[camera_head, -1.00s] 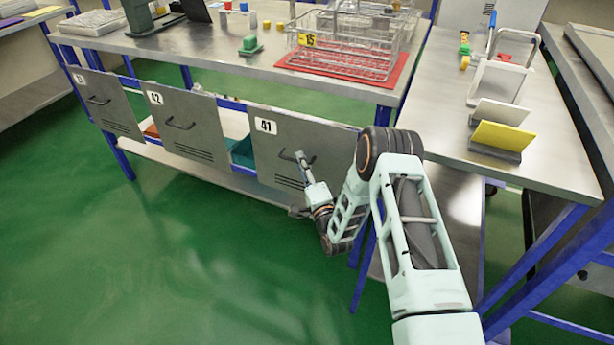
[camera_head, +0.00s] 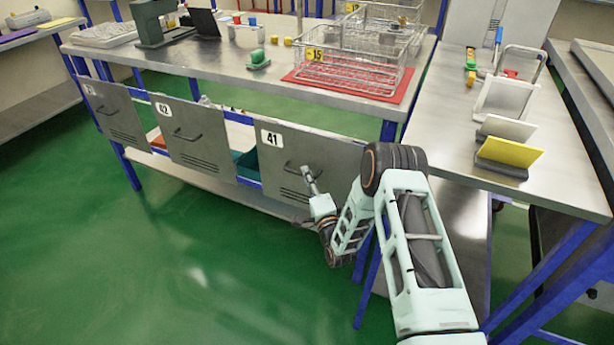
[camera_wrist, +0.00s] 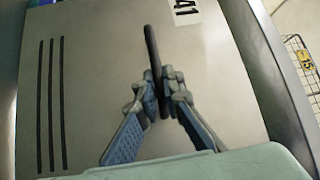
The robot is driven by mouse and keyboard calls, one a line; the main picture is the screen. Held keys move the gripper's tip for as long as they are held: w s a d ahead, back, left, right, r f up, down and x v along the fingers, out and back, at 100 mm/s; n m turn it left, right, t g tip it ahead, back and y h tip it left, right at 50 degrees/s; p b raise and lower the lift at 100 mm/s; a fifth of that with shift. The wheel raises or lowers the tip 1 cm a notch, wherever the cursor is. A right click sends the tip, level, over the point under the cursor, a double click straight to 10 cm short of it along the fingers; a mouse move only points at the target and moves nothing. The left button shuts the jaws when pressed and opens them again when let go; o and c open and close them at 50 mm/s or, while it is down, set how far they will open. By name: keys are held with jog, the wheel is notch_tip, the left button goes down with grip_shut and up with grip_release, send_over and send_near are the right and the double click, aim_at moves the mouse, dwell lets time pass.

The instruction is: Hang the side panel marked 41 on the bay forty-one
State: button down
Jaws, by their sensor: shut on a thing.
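The grey side panel marked 41 (camera_head: 284,158) stands upright at the front of the bench's lower bay, with slots low on its face and a dark bar handle. In the wrist view the panel (camera_wrist: 95,50) fills most of the picture. My gripper (camera_head: 308,175) is at the handle; in the wrist view its two fingers (camera_wrist: 162,97) are shut on the handle (camera_wrist: 152,50) from both sides. The bay behind the panel is mostly hidden; a teal bin (camera_head: 247,163) shows at its left edge. I cannot tell whether the panel's top edge is hooked on the rail.
Panels marked 42 (camera_head: 195,138) and another at far left (camera_head: 115,112) hang beside it. The bench top (camera_head: 225,65) above holds wire baskets (camera_head: 360,65) on a red mat (camera_head: 385,88). A side bench (camera_head: 455,135) stands right of my arm. The green floor in front is clear.

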aim_at(302, 155)
jog(key=shift+r, duration=0.2)
jog(key=shift+r, duration=0.1)
jog(key=shift+r+p, duration=0.55)
jog(key=shift+r, duration=0.8)
jog(key=s+a, duration=0.3)
jog(key=s, duration=0.6)
jog(key=shift+s+a+p, duration=0.2)
jog(key=shift+a+p, duration=0.05)
jog(key=shift+p, duration=0.05)
dwell(0.6)
dwell(1.2)
